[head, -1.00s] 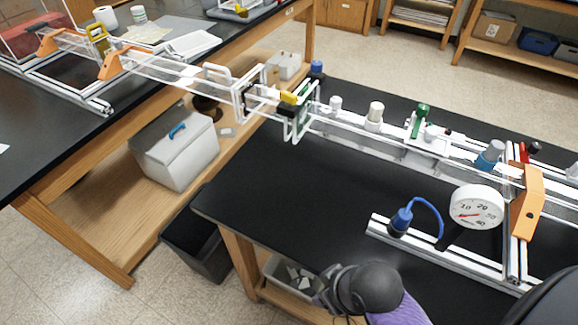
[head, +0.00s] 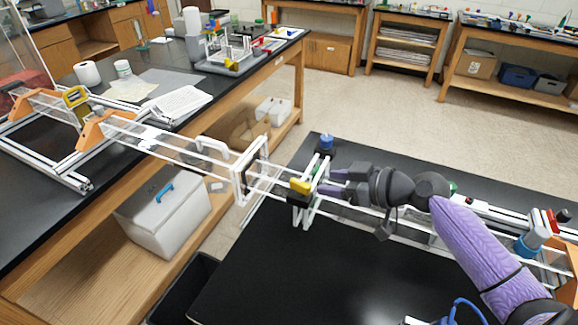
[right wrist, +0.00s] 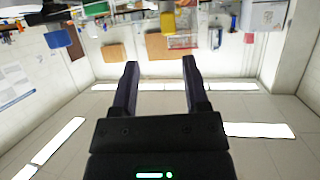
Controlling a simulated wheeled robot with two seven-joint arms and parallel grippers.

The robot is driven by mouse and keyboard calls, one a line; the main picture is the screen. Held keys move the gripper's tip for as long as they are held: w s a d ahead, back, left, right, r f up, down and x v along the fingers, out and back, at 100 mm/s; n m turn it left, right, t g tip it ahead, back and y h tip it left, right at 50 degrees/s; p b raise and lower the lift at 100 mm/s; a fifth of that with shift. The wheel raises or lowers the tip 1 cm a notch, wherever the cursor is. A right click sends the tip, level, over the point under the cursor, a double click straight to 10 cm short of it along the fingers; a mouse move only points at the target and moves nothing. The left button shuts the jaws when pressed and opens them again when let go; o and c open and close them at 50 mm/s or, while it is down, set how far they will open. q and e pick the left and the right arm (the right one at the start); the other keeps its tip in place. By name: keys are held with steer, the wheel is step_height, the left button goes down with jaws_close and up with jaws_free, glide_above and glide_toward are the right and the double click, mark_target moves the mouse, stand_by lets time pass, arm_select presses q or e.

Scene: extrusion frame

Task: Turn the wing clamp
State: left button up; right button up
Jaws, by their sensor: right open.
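The yellow-topped piece on a black block (head: 300,187), which looks like the wing clamp, sits where the white rail frame ends at the near table's far left corner. My right gripper (head: 325,182) reaches in from the right at about the clamp's height. Its two fingers are apart and point left at the clamp, with the tips just right of it. I cannot tell whether they touch it. In the right wrist view the open fingers (right wrist: 160,62) have nothing between them. A yellow patch (right wrist: 167,24) shows beyond them, but I cannot tell whether it is the clamp. My left gripper is out of view.
A blue-capped knob (head: 326,143) stands just behind the clamp. The clear rail frame (head: 180,152) bridges the gap to the left table. A grey box (head: 165,215) sits on the lower shelf.

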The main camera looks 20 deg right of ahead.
mark_target(304, 184)
steer(key=shift+w+a+f, duration=0.2)
steer(key=shift+w+a, duration=0.05)
steer(key=shift+a, duration=0.3)
steer(key=shift+w+a+f, duration=0.15)
steer(key=shift+w+a, duration=0.05)
steer(key=shift+a, duration=0.3)
steer(key=x, duration=0.4)
steer(key=shift+w+f, duration=0.35)
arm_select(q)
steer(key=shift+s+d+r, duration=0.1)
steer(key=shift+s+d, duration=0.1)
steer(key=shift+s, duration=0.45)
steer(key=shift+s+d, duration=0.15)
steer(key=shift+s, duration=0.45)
arm_select(e)
steer(key=shift+w+a+f, duration=0.1)
steer(key=shift+w+a, duration=0.15)
steer(key=c, duration=0.7)
jaws_close()
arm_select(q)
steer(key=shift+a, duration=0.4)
